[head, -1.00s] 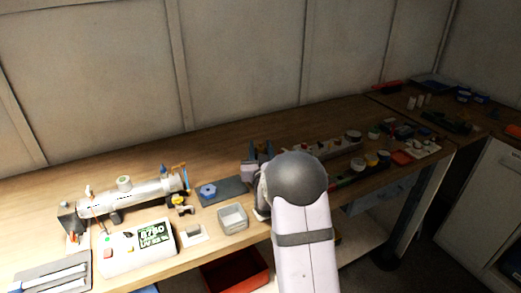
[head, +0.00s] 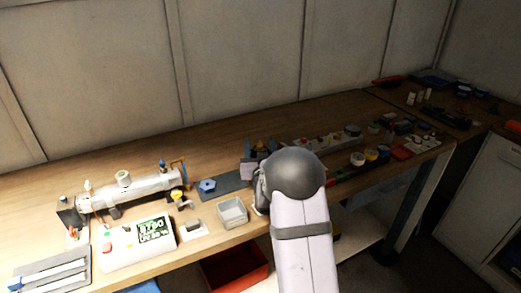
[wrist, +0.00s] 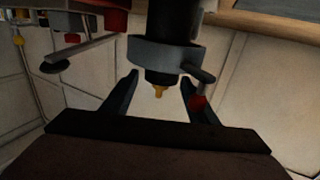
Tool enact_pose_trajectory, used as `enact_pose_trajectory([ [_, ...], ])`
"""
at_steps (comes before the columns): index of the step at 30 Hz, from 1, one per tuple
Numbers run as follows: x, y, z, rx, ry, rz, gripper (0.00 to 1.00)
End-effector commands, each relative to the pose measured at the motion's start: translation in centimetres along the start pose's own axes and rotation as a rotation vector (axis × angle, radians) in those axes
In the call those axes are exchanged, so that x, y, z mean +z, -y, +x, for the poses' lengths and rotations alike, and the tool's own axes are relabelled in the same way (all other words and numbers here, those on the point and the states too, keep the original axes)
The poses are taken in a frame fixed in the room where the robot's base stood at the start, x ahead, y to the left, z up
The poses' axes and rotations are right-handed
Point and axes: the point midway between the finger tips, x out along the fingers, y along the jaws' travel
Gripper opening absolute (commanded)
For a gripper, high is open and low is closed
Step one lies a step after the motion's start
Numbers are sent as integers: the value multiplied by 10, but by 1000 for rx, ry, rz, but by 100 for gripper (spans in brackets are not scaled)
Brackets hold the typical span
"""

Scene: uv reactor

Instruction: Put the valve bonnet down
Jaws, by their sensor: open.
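My gripper (wrist: 160,88) is open, with its two dark jaws apart in the wrist view. Between and beyond them is a dark cylindrical part with a small brass-coloured tip (wrist: 158,91); it may be the valve bonnet, but I cannot tell for sure. I cannot tell whether the jaws touch the part. In the head view my gripper (head: 259,148) is over the bench, partly hidden by my arm. A blue knob-like piece (head: 208,186) lies on a dark mat (head: 235,182) left of it.
A pale reactor tube (head: 140,188) and a control box with a display (head: 125,245) stand left. A grey open bin (head: 232,212) is near the front edge, above a red bin (head: 235,270). Several small items crowd the bench at right. The wooden strip behind is clear.

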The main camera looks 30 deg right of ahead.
Motion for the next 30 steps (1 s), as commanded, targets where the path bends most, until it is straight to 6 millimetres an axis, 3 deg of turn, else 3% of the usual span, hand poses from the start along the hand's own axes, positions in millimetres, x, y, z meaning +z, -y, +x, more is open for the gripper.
enact_pose_trajectory([
  [8,1,0,-8,0,-1,0,54],
  [24,1,-2,-93,0,-1,0,54],
  [30,1,-1,-113,-1,0,0,54],
])
